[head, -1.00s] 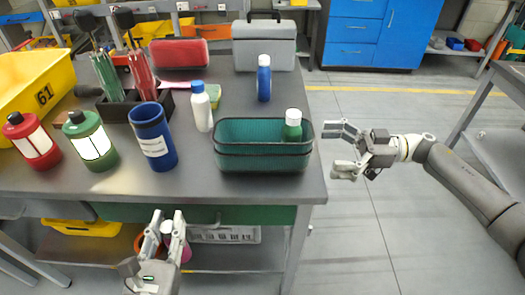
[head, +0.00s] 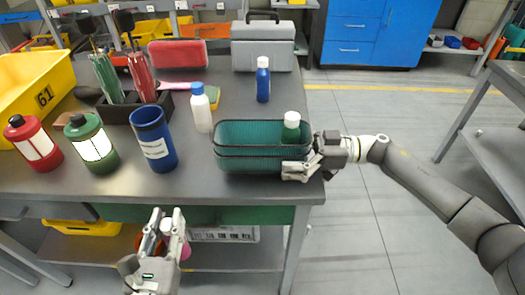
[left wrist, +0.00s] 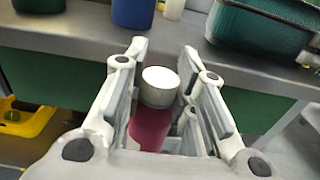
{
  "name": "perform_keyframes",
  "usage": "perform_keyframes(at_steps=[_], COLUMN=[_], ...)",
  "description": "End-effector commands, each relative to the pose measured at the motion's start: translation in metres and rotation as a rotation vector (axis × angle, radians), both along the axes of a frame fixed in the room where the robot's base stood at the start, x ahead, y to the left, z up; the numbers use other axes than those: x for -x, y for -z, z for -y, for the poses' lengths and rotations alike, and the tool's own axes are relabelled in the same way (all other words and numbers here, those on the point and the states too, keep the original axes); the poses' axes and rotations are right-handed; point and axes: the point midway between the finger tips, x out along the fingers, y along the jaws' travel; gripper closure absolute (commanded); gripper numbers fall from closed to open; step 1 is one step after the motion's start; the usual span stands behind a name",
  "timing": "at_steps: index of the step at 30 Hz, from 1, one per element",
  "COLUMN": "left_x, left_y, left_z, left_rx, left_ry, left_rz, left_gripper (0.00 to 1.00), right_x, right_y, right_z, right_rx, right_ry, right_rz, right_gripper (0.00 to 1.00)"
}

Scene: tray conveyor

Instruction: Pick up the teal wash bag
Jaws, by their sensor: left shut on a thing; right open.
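The teal wash bag (head: 240,163) is an open, mesh-sided box shape at the table's front right. A green bottle with a white cap (head: 291,128) stands in its right end. The bag's side also shows in the left wrist view (left wrist: 262,30). My right gripper (head: 298,160) is open at the bag's right end, one finger in front of its near corner; I cannot tell whether it touches. My left gripper (head: 165,225) is below the table's front edge, shut on a magenta bottle with a white cap (left wrist: 152,128).
A blue bottle (head: 263,82) and grey toolbox (head: 263,50) stand behind. Floor right of the table is clear.

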Motion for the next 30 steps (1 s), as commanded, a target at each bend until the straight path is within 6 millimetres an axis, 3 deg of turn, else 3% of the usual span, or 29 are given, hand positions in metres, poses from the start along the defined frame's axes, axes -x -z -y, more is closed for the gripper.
perform_keyframes(at_steps=[1,11,23,30], left_x=[0.0,0.0,0.0,0.0], left_y=[0.0,0.0,-0.001,-0.002], left_z=[0.0,0.0,0.0,0.0], left_rx=[0.0,0.0,0.0,0.0], left_ry=[0.0,0.0,0.0,0.0], left_rz=[0.001,0.001,0.001,0.001], left_gripper=[1.0,1.0,1.0,1.0], right_x=[0.0,0.0,0.0,0.0], right_y=[0.0,0.0,-0.002,-0.021], right_z=[0.0,0.0,0.0,0.0], right_rx=[0.0,0.0,-0.002,-0.002], right_ry=[0.0,0.0,-0.001,-0.001], right_rz=[0.0,0.0,0.002,0.005], right_gripper=[0.0,0.42,0.44,0.45])
